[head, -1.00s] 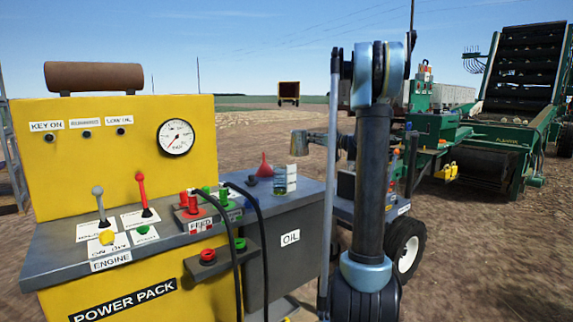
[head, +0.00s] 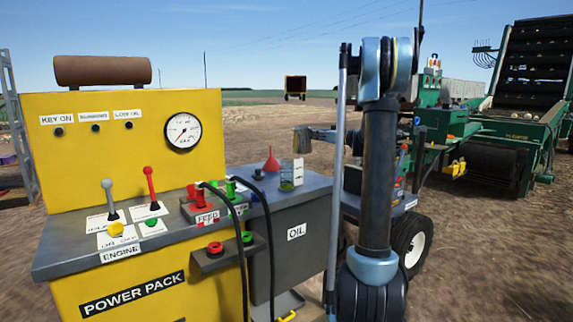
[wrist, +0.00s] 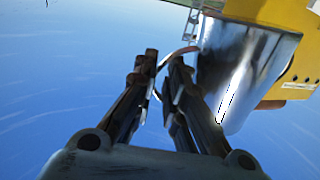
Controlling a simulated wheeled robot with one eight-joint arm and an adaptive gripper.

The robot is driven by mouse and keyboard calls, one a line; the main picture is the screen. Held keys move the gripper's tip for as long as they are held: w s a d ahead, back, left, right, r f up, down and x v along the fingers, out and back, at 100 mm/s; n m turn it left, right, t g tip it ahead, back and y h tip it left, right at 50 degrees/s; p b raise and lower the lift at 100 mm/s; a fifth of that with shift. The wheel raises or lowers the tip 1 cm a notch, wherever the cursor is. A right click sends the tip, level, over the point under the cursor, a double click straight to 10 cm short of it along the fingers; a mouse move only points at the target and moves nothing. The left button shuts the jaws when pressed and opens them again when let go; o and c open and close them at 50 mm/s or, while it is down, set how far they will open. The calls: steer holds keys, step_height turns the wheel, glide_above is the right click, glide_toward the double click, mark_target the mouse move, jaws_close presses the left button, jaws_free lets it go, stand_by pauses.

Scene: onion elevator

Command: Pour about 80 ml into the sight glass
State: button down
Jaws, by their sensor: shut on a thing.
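My gripper (wrist: 165,62) is shut on the thin curved handle of a shiny metal jug (wrist: 235,75), which hangs to the right of the fingers in the wrist view. In the head view the jug (head: 301,140) is small and grey, held in the air behind the bench, left of my arm. The inside of the jug and any liquid in it are hidden. The sight glass (head: 287,182), a clear vessel with a greenish lower part, stands on the grey bench top beside a white card (head: 298,170). The jug is above and behind it, apart from it.
A red funnel (head: 271,163) and a dark round cap (head: 258,174) sit left of the sight glass. The grey OIL cabinet (head: 297,232) adjoins the yellow power pack (head: 120,140). Black hoses (head: 268,240) arch in front. A green machine (head: 490,150) stands at the right.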

mark_target(298, 128)
steer(key=s+a+r+n, duration=0.1)
steer(key=n, duration=0.1)
steer(key=s+a+r+n, duration=0.1)
steer(key=r+n, duration=0.1)
steer(key=shift+s+a+r, duration=0.1)
steer(key=shift+s, duration=0.25)
steer(key=shift+s+a+r+n+p, duration=0.3)
steer(key=shift+s+a+n, duration=0.25)
steer(key=shift+n, duration=0.55)
steer(key=shift+s+a+r+n+p, duration=0.2)
steer(key=shift+s+a+r+n, duration=0.4)
steer(key=shift+n, duration=0.5)
steer(key=shift+s+a+r+n+p, duration=0.15)
steer(key=shift+s+a+n+p, duration=0.15)
steer(key=shift+s+n, duration=0.6)
steer(key=shift+a+n, duration=0.15)
steer(key=shift+n, duration=0.35)
steer(key=shift+s+a+f+n+p, duration=0.15)
steer(key=shift+s+a+n+p, duration=0.55)
steer(key=shift+n, duration=0.3)
steer(key=shift+w+d+n+p, duration=0.2)
steer(key=shift+n+p, duration=0.1)
steer(key=shift+p, duration=0.1)
steer(key=shift+s+a+f+n+p, duration=0.25)
steer(key=shift+s+a+n+p, duration=0.1)
steer(key=shift+s+n+p, duration=0.15)
steer(key=shift+s+a+f+n+p, duration=0.2)
steer(key=shift+s+a+n+p, duration=0.15)
steer(key=shift+n, duration=0.25)
stand_by(0.3)
